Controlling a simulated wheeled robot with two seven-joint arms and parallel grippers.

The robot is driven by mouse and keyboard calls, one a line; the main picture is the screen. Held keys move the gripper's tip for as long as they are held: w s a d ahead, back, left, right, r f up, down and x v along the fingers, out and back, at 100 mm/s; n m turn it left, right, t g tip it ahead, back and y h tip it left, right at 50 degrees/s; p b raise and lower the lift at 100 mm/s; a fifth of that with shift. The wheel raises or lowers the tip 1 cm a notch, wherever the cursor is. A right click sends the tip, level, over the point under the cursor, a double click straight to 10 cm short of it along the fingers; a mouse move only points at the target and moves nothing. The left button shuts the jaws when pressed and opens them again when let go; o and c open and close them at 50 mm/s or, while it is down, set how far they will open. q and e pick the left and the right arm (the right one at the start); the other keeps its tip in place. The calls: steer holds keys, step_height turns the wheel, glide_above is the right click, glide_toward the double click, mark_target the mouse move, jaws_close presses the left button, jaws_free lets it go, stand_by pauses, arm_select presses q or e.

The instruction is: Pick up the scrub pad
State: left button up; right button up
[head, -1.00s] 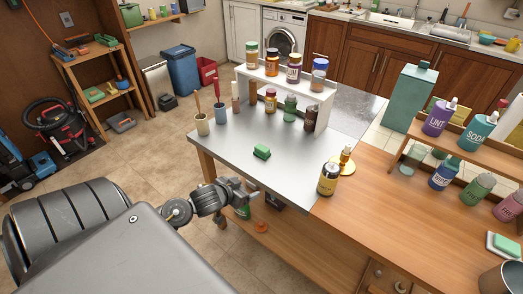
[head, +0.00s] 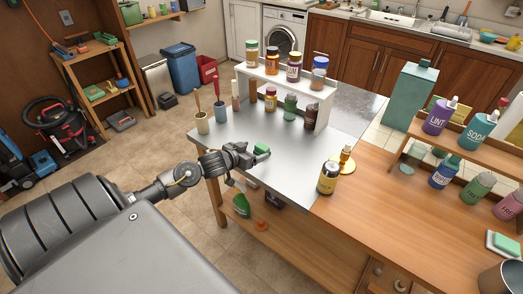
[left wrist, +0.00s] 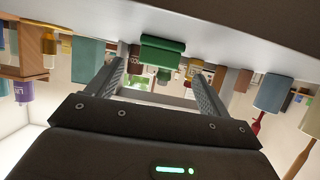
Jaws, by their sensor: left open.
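The green scrub pad (head: 262,149) lies on the grey metal part of the table top, near its left front side. My left gripper (head: 249,156) is open and reaches in from the left, with its fingertips close beside the pad. In the left wrist view, which looks upside down, the pad (left wrist: 162,50) shows at the top, between and just beyond the two open fingers of my left gripper (left wrist: 157,70). I cannot tell whether the fingers touch it. My right gripper is not in view.
A yellow-labelled jar (head: 328,178) stands to the right of the pad. A white riser (head: 290,86) with several bottles stands behind, beside a cup with a brush (head: 202,123). A green-and-white sponge (head: 504,244) lies far right. The metal top around the pad is clear.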

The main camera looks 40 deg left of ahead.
mark_target(259, 149)
arm_select(q)
steer(key=shift+p+x, duration=0.3)
steer(key=shift+x, duration=2.6)
steer(key=shift+d, duration=0.1)
steer(key=shift+s, duration=0.1)
steer(key=c, duration=1.1)
steer(key=shift+o, duration=0.2)
